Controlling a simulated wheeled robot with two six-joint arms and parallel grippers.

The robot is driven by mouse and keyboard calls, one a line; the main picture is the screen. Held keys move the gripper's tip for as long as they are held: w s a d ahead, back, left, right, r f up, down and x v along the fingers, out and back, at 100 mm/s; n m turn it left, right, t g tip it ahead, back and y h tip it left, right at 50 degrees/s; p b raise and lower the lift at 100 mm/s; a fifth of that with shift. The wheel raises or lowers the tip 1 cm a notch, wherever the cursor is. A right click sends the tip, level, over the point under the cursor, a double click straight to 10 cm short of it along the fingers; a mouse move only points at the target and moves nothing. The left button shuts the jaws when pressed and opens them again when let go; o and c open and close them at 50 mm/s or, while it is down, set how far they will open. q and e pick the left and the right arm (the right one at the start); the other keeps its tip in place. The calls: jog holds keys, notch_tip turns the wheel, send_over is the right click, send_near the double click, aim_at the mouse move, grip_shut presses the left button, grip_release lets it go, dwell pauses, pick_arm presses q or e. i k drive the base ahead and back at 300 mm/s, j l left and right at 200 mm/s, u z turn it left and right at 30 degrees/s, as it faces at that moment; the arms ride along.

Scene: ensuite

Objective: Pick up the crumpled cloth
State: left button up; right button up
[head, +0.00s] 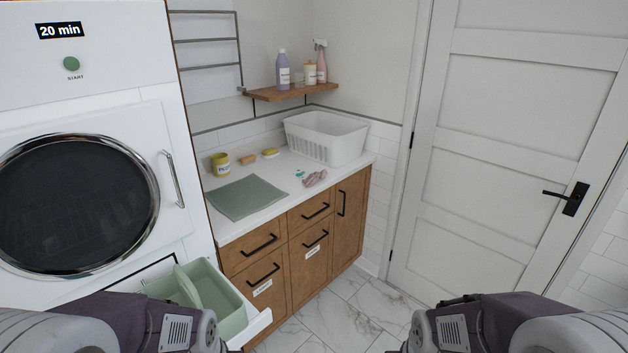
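The crumpled cloth (315,178) is a small pink bundle on the white countertop (273,212), near its front edge. It lies in front of the white laundry basket and to the right of a flat grey-green mat (246,197). A small teal item (299,173) is beside the cloth on its left. Parts of my two arms show at the bottom left and bottom right corners, well apart from the cloth. Neither gripper's fingers can be seen.
A white basket (327,138) stands at the counter's back right. A yellow tin (221,164) and two small blocks stand along the back. An open drawer with a green bin (222,305) juts out from the washer (77,190). Marble floor is free before the closed door (510,150).

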aim_at(315, 177)
jog(key=i+l+u, duration=0.1)
jog(key=i+l, duration=0.15)
jog(key=i, duration=0.2)
jog(key=i+l+u, duration=0.1)
jog(key=i+l, duration=0.15)
jog(key=i, duration=0.2)
